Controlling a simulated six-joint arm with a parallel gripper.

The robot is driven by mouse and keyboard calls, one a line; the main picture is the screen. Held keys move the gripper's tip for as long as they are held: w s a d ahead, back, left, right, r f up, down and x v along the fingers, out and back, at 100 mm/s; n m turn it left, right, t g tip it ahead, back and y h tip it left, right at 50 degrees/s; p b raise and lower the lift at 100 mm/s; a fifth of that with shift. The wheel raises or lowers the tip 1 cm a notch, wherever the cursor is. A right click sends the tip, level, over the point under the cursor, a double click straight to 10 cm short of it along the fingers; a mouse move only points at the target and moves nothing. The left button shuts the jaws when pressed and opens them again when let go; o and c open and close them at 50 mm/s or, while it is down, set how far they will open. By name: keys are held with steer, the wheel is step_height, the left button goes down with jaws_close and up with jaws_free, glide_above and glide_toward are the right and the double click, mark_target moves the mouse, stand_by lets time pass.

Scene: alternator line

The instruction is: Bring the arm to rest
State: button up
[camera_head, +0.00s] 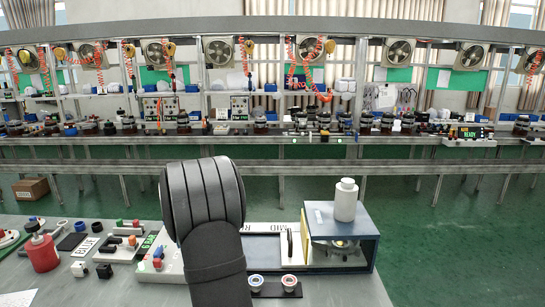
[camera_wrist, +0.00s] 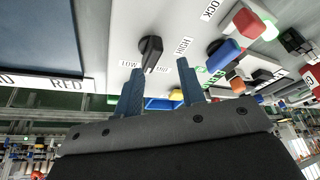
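My gripper (camera_wrist: 160,88) shows in the wrist view with its two blue fingers spread apart and nothing between them. Beyond the fingertips is a light panel (camera_wrist: 115,45) with a black knob (camera_wrist: 151,50) between the words LOW and HIGH. A blue switch piece (camera_wrist: 223,54) and a red one (camera_wrist: 248,24) are to the right of the fingers. In the head view my dark arm rises in the middle and hides part of the bench; the gripper's fingers are not visible there.
On the near bench (camera_head: 110,290) stand a red bottle (camera_head: 41,252), a blue-grey box (camera_head: 355,235) with a white bottle (camera_head: 346,200) on top, and two round buttons (camera_head: 289,281). Several small parts lie at the left. A long assembly line (camera_head: 300,140) runs behind, across a green floor.

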steer(key=shift+w+d+f+n, duration=0.1)
steer(key=shift+w+f+n, duration=0.1)
steer(key=shift+f, duration=0.2)
steer(key=shift+w+f+n, duration=0.1)
steer(key=shift+f+n, duration=0.1)
steer(key=shift+f, duration=0.15)
steer(key=shift+s+f, duration=0.1)
steer(key=shift+f, duration=0.1)
stand_by(0.7)
